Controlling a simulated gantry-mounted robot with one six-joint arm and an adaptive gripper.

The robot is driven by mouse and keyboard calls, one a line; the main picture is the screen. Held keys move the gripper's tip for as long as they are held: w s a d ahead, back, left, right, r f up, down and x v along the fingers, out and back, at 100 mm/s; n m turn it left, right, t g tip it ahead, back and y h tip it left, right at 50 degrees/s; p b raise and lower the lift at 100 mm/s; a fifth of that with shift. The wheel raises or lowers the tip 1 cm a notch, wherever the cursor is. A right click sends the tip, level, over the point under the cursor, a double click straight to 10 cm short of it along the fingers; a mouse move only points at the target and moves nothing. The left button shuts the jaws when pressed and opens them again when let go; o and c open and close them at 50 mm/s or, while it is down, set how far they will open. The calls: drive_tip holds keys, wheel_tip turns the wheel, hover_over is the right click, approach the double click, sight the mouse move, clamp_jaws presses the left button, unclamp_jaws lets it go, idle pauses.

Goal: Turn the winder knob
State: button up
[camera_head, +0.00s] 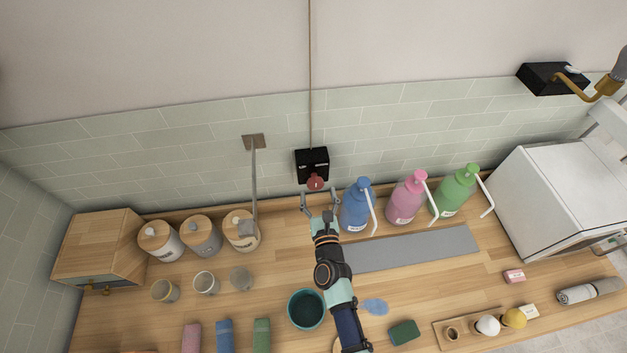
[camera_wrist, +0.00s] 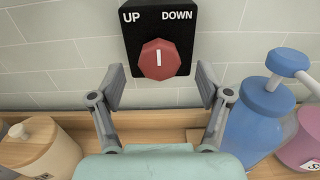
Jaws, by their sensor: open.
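The winder is a black box (camera_head: 312,160) on the tiled wall, with a cord running straight up from it. Its red faceted knob (camera_wrist: 159,59) sticks out of the front and has a white mark that stands upright. The box face (camera_wrist: 158,18) reads UP at the left and DOWN at the right. The red knob also shows in the head view (camera_head: 315,183). My gripper (camera_wrist: 160,88) is open and empty, with one finger on each side and just below the knob, apart from it. In the head view my gripper (camera_head: 320,199) is just in front of the box.
A blue pump bottle (camera_wrist: 257,115) stands close to the right of my gripper. Pink (camera_head: 406,198) and green (camera_head: 455,192) bottles stand further right. Lidded canisters (camera_head: 241,232) stand to the left. A teal bowl (camera_head: 306,310) sits on the counter beside my arm.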

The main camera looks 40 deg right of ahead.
sight(316, 186)
drive_tip(key=b+x, duration=0.1)
drive_tip(key=x, duration=0.3)
drive_tip(key=shift+w+d, duration=0.2)
drive_tip(key=shift+w, duration=0.1)
drive_tip(key=c, duration=1.1)
